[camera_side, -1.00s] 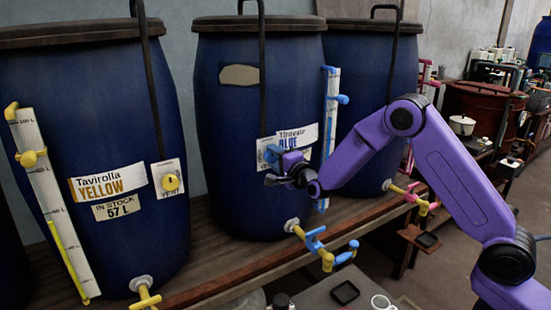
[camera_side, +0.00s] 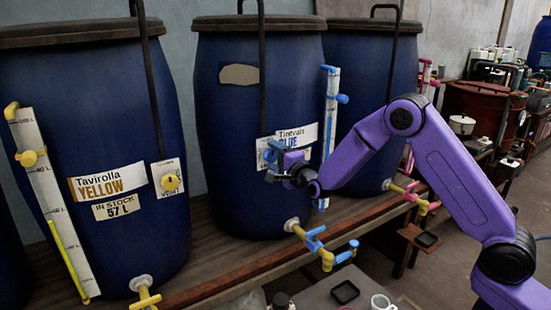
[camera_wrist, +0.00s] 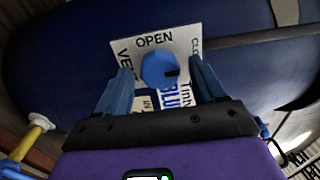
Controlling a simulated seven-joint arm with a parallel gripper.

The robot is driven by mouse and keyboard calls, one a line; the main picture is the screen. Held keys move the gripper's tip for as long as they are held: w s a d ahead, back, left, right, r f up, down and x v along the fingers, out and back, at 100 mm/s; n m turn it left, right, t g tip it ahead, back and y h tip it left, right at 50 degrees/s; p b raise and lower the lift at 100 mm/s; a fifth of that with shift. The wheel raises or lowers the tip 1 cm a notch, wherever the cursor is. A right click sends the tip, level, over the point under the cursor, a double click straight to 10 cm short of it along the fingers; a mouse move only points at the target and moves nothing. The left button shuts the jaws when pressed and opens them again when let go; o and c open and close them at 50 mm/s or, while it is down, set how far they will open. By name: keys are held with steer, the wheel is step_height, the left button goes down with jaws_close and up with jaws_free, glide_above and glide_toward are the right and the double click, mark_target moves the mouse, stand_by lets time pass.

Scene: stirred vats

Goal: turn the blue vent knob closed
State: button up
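The blue vent knob (camera_wrist: 160,69) is round, with a dark mark on its right side in the wrist view. It sits on a white plate (camera_wrist: 183,38) reading OPEN at the top, with partly hidden words at left and right. My gripper (camera_wrist: 159,72) has one blue finger on each side of the knob, with narrow gaps showing, so it looks open around it. Contact cannot be told. In the side view my gripper (camera_side: 279,157) is at the front of the middle blue vat (camera_side: 225,130), at its vent plate (camera_side: 262,160); the knob is mostly hidden there.
A sight tube (camera_side: 331,110) with blue fittings stands right of the gripper. A blue-handled tap (camera_side: 316,243) juts out below it. A dark pipe (camera_side: 262,80) runs down the vat above the plate. The left vat has a yellow vent knob (camera_side: 171,183).

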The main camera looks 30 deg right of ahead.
steer(key=shift+s, duration=0.1)
steer(key=s, duration=1.7)
steer(key=shift+s, duration=0.1)
steer(key=s+a+f+n+g+y, duration=0.2)
steer(key=s+a+n+g+y, duration=0.15)
steer(key=s+n+g, duration=0.35)
steer(key=s+a+f+n+g+y, duration=0.3)
steer(key=s+a+n+g, duration=0.2)
steer(key=s+n, duration=0.5)
steer(key=s+d+r+n+g+h, duration=0.1)
steer(key=s+d+n+g+h, duration=0.2)
steer(key=s+d+n, duration=0.3)
steer(key=s+d+r+n+g+h, duration=0.1)
steer(key=s+d+n, duration=0.5)
steer(key=s, duration=0.6)
steer(key=shift+s+r+n+g+h, duration=0.15)
steer(key=shift+s+n+g+h, duration=0.25)
steer(key=shift+n+g+h, duration=0.6)
steer(key=shift+d, duration=0.1)
